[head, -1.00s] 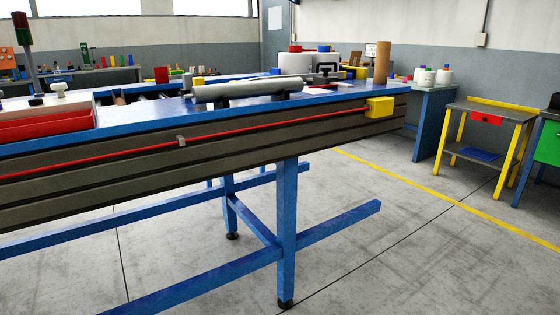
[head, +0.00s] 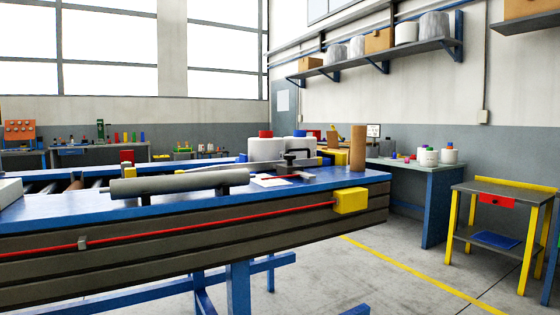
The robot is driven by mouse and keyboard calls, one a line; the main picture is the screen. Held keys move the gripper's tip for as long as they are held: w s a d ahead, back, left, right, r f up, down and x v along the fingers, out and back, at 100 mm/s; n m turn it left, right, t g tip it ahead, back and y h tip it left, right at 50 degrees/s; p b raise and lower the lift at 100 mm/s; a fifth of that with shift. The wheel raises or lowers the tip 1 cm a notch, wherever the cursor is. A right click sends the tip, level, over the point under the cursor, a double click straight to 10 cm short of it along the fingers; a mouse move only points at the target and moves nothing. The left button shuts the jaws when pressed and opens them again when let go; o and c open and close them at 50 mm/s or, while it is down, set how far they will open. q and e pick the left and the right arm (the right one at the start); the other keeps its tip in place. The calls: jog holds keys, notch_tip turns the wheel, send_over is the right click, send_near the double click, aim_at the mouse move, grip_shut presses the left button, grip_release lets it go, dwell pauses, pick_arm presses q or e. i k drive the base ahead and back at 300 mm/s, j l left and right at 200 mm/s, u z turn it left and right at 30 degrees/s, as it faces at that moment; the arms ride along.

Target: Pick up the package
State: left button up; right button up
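No single thing in the head view is clearly marked as the package. White yarn packages (head: 267,150) stand on the far part of the blue machine table, with a red and a blue top near them. Smaller white bobbins (head: 449,155) stand on a table at the right. Large white rolls (head: 435,27) and brown cardboard boxes (head: 379,40) sit on a high wall shelf. Neither of my grippers is in view, so I cannot see whether they are open or shut.
The blue machine table (head: 280,196) crosses the front, with a grey roller (head: 180,184), a brown tube (head: 358,148) and a yellow box (head: 351,200) on its side. A yellow-legged workbench (head: 501,194) stands at right. Grey floor (head: 400,285) is open at front right.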

aim_at(265, 148)
jog(key=i+l, duration=0.2)
jog(key=l, duration=0.2)
jog(key=i+l, duration=0.15)
jog(key=l, duration=0.25)
jog(key=i+l, duration=0.2)
jog(key=l, duration=0.25)
jog(key=i+l, duration=0.15)
jog(key=l, duration=0.25)
jog(key=i+l, duration=0.2)
jog(key=l, duration=0.2)
jog(key=i+l, duration=0.2)
jog(key=l, duration=0.2)
jog(key=i+l, duration=0.15)
jog(key=l, duration=0.25)
jog(key=i+l, duration=0.2)
jog(key=l, duration=0.25)
